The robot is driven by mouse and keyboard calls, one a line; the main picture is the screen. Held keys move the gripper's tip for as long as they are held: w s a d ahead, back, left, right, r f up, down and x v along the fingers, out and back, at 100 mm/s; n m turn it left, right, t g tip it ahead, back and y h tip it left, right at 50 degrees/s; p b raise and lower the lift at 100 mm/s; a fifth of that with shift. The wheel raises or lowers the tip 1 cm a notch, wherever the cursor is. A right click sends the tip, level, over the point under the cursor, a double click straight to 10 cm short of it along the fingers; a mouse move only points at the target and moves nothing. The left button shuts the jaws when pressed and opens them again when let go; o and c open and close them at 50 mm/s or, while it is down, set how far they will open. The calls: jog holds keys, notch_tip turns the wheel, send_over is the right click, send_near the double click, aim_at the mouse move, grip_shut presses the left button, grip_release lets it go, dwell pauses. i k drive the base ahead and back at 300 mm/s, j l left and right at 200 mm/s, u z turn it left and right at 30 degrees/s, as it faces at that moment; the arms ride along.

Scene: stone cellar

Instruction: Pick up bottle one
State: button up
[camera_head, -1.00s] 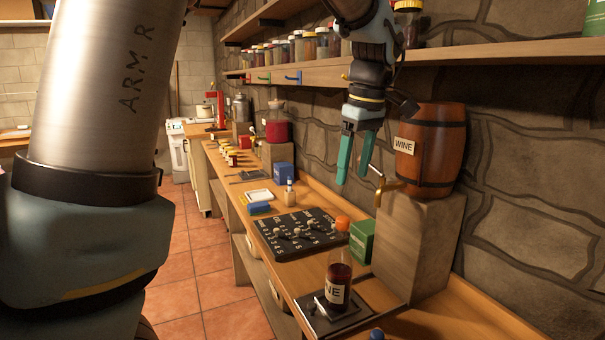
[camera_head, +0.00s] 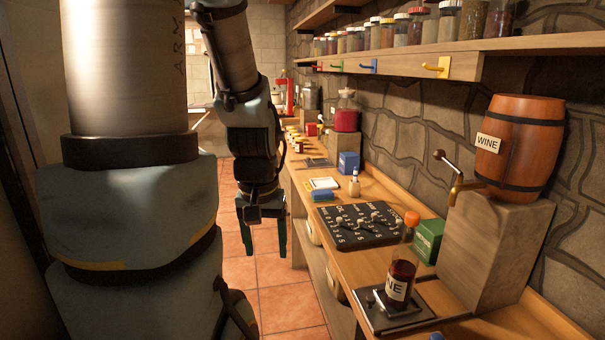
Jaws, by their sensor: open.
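A bottle (camera_head: 402,275) of dark red liquid stands upright on a dark square plate (camera_head: 375,317) at the near end of the bench. Its label ends in "NE" and its cap is orange; no number is readable on it. My gripper (camera_head: 264,248) points down with its two teal fingers spread and nothing between them. It is over the tiled floor left of the bench, well left of and apart from the bottle. Several small bottles (camera_head: 294,137) stand farther along the bench, too small to read.
A wooden wine barrel (camera_head: 523,148) with a brass tap sits on a stone block (camera_head: 487,245), right of the bottle. A green box (camera_head: 428,240) is close behind the bottle. A black numbered board (camera_head: 355,223) lies on the bench (camera_head: 318,240). A jar shelf (camera_head: 520,45) overhangs the right.

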aim_at(405, 260)
jog(key=i+j, duration=0.3)
jog(key=j, duration=0.15)
jog(key=i+j, duration=0.35)
jog(key=j, duration=0.15)
jog(key=i+z, duration=0.1)
jog(key=z, duration=0.4)
jog(key=j+z, duration=0.15)
jog(key=z, duration=0.35)
jog(key=i+j+z, duration=0.1)
jog(key=z, duration=0.35)
jog(key=i+j+z, duration=0.25)
jog(key=i+j, duration=0.05)
jog(key=j, duration=0.05)
